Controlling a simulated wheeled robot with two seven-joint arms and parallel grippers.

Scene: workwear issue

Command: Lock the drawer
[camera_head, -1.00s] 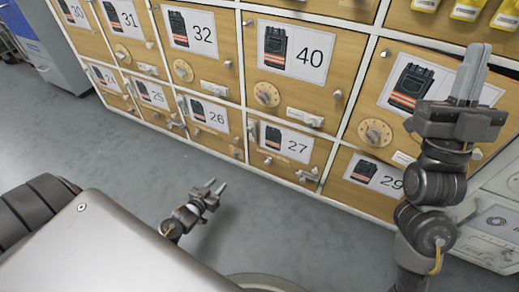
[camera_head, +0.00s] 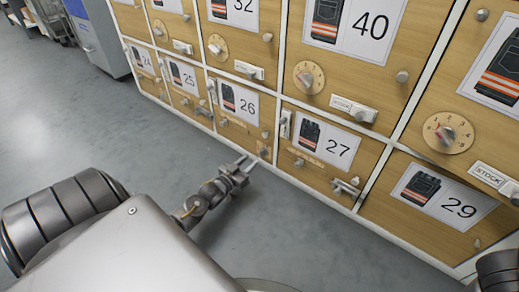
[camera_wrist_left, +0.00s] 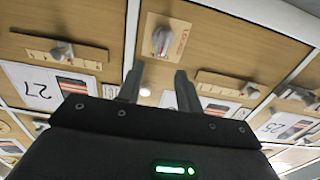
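My left gripper (camera_head: 247,164) is low in front of the locker wall, near the lower right of the drawer numbered 26 (camera_head: 235,118). In the left wrist view, its two fingers (camera_wrist_left: 160,75) are apart with nothing between them. Drawer 27 (camera_head: 313,170) is right of 26 and bears a metal latch (camera_head: 345,188). Which drawer the task means is not shown. My right gripper is outside the frames.
Drawer 29 (camera_head: 432,178) has a dark gap along its top edge. Above are door 40 (camera_head: 385,75) with a round dial (camera_head: 308,77), and other numbered fronts. The grey floor (camera_head: 80,130) is clear at left. A grey cabinet (camera_head: 98,40) stands at the far left.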

